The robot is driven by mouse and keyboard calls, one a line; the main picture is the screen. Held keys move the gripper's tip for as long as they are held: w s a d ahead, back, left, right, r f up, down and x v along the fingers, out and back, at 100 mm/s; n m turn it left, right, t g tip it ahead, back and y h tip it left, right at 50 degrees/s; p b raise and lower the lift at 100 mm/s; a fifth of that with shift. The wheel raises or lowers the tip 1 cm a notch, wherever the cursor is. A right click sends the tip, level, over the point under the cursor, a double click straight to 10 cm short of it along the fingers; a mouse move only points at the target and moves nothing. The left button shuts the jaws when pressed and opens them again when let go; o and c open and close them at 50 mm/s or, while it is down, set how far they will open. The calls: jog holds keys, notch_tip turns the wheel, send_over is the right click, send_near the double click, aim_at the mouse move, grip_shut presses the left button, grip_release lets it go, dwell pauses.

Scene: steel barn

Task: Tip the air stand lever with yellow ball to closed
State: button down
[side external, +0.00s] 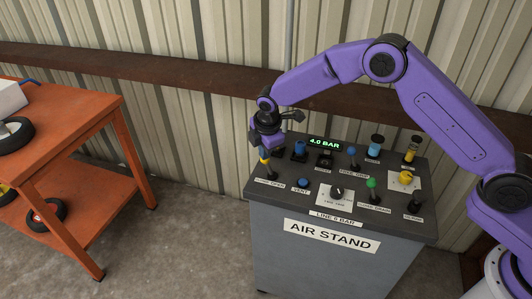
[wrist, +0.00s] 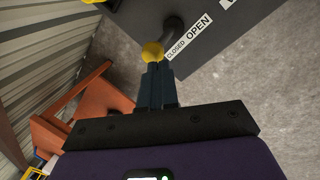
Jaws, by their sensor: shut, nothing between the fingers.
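The lever with the yellow ball stands at the left front corner of the air stand (side external: 290,262). Its yellow ball (side external: 264,158) is at my fingertips in the side view. In the wrist view the yellow ball (wrist: 152,52) is right at the finger ends, with the dark lever stem (wrist: 173,28) running up and right from it. The ball appears beside the word CLOSED on the label (wrist: 190,37). My gripper (side external: 264,150) is shut and empty, its fingers (wrist: 155,72) together. I cannot tell whether they touch the ball.
Other knobs and switches crowd the panel to the right, including a blue button (side external: 303,183), a black dial (side external: 337,191) and a green-topped lever (side external: 371,186). A lit display (side external: 324,143) reads 4.0 BAR. An orange cart (side external: 75,130) stands left, with open floor between.

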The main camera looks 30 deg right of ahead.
jog(key=a+v, duration=0.3)
jog(key=v, duration=0.9)
jog(key=s+d+r+m, duration=0.2)
jog(key=s+d+r, duration=0.1)
jog(key=s, duration=0.7)
jog(key=s+d+m+g, duration=0.1)
jog(key=s+d, duration=0.5)
jog(key=s, duration=0.4)
jog(key=s+d+m, duration=0.2)
jog(key=s+d, duration=0.4)
jog(key=s, duration=0.4)
jog(key=s+d+m+g+y, duration=0.1)
jog(key=s+d, duration=0.6)
jog(key=s, duration=0.3)
jog(key=shift+r+g, duration=0.2)
jog(key=shift+g, duration=0.1)
